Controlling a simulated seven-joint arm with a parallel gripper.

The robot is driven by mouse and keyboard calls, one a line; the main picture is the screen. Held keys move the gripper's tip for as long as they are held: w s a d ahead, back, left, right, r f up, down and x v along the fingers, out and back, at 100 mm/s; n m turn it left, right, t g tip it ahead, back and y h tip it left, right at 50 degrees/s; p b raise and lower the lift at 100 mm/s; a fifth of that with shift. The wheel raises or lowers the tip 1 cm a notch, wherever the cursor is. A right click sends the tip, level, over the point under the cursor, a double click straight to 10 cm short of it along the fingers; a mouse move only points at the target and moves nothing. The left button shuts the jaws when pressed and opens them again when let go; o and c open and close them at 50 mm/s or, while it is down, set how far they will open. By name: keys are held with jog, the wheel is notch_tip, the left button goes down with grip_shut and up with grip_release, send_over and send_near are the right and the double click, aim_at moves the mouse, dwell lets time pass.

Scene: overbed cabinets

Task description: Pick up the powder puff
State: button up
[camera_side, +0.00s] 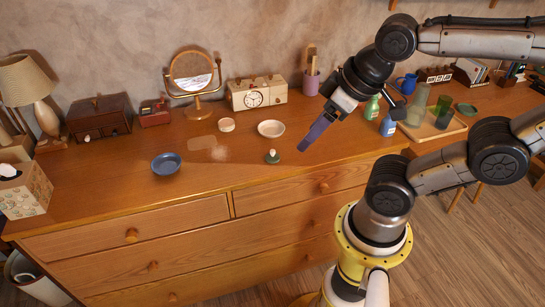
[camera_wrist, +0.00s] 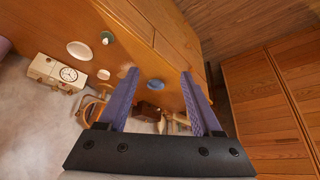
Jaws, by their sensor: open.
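I cannot tell for sure which item is the powder puff. A small round cream piece (camera_side: 227,125) lies on the dresser left of a shallow white dish (camera_side: 271,128); it also shows in the wrist view (camera_wrist: 103,74). A small green piece with a pale top (camera_side: 272,156) stands nearer the front edge, and shows in the wrist view too (camera_wrist: 107,38). My gripper (camera_side: 304,149), with purple fingers, is in the air right of these pieces. In the wrist view my gripper (camera_wrist: 160,72) is open, with nothing held between its fingers.
A mirror (camera_side: 193,77), a clock box (camera_side: 257,93) and a pencil cup (camera_side: 311,83) line the back. Bottles (camera_side: 389,124) and a tray (camera_side: 439,128) are at the right. The front middle is mostly clear.

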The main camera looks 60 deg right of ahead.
jog(key=o, duration=0.3)
jog(key=shift+o, duration=0.2)
